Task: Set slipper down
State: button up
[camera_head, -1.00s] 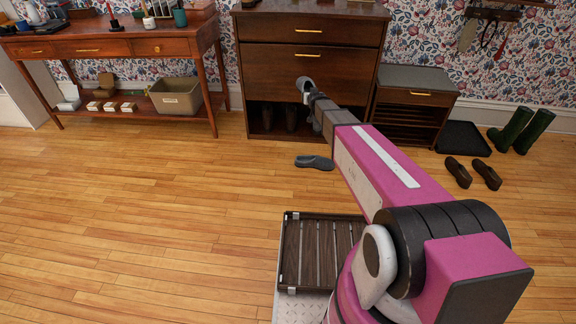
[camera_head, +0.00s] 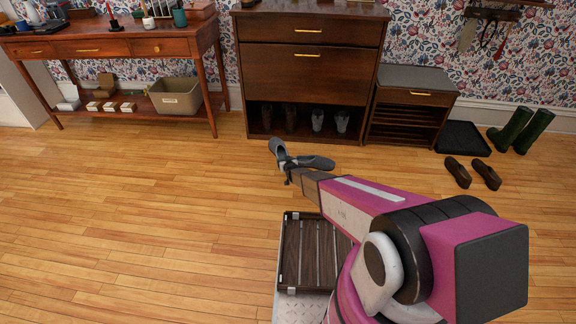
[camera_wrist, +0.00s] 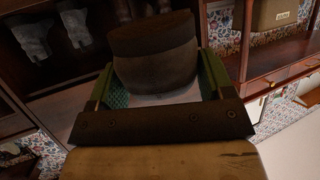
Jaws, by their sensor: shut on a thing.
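A grey slipper (camera_head: 277,150) is held at the end of my arm, tilted, above the floor in front of the dark cabinet. My gripper (camera_head: 288,172) is shut on it. In the wrist view, the green-sided fingers of my gripper (camera_wrist: 158,85) stand on both sides of the slipper (camera_wrist: 155,52), whose end looks dark and rounded. Another grey slipper (camera_head: 317,162) lies on the wooden floor just right of the held one; the arm partly overlaps it in the picture. I cannot tell how high the held slipper is above the floor.
The dark cabinet (camera_head: 308,72) has several shoes in its open bottom. A bench (camera_head: 412,100), a black tray (camera_head: 463,138), brown shoes (camera_head: 472,172) and green boots (camera_head: 522,130) stand to the right. A console table (camera_head: 110,45) is at left. The floor at left is clear.

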jog(key=shift+w+f, duration=0.15)
jog(key=shift+f, duration=0.3)
jog(key=w+d+f, duration=0.4)
jog(key=w+f, duration=0.6)
jog(key=shift+w+f, duration=0.2)
jog(key=shift+f, duration=0.15)
jog(key=shift+f, duration=0.6)
jog(key=o, duration=1)
